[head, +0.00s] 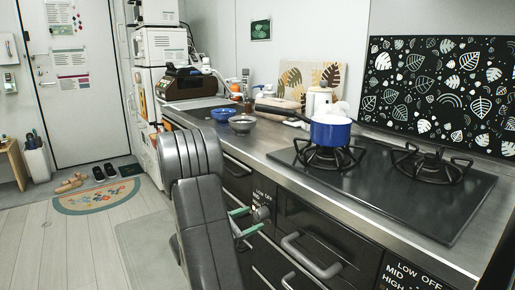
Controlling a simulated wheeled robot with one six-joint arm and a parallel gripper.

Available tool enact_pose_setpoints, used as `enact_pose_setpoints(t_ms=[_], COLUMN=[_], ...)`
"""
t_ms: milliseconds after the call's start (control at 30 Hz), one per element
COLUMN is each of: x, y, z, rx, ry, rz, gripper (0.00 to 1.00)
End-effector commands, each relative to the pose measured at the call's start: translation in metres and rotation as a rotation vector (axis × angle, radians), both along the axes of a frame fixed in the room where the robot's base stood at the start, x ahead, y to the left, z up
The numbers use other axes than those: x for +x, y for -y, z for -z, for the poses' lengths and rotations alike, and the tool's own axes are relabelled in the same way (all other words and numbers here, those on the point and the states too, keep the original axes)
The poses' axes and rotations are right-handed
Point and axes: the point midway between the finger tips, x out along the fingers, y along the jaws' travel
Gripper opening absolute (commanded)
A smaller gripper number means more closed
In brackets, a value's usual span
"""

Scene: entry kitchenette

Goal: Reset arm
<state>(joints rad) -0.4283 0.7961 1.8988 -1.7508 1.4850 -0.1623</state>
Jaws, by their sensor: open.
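My arm rises in the lower middle of the head view, folded in front of the counter. My gripper (246,221) shows partly beside the arm, with its green fingers apart and nothing seen between them. It is in front of the dark drawer fronts, below the counter edge. Part of the gripper is hidden behind the arm.
The steel counter (268,150) runs along the right. A blue pot (330,133) stands on the left burner of the black stove (400,185). Blue (224,115) and grey (242,124) bowls sit farther back. Drawer handles (311,257) stick out near my gripper. Floor (60,240) at left is open.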

Motion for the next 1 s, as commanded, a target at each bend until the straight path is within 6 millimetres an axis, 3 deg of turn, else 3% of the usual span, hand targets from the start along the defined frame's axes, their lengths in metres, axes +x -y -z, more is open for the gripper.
enact_pose_setpoints(t_ms=[167,233,767,1000], x=[0.017,0.016,0.016,-0.007], y=[0.026,0.023,0.023,-0.010], z=[0.002,-0.005,-0.005,-0.001], rx=[0.000,-0.036,-0.318,-0.321], ry=[0.001,-0.049,-0.439,-0.440], rz=[0.004,-0.001,-0.001,-0.005], gripper=[0.59,0.59,0.59,0.59])
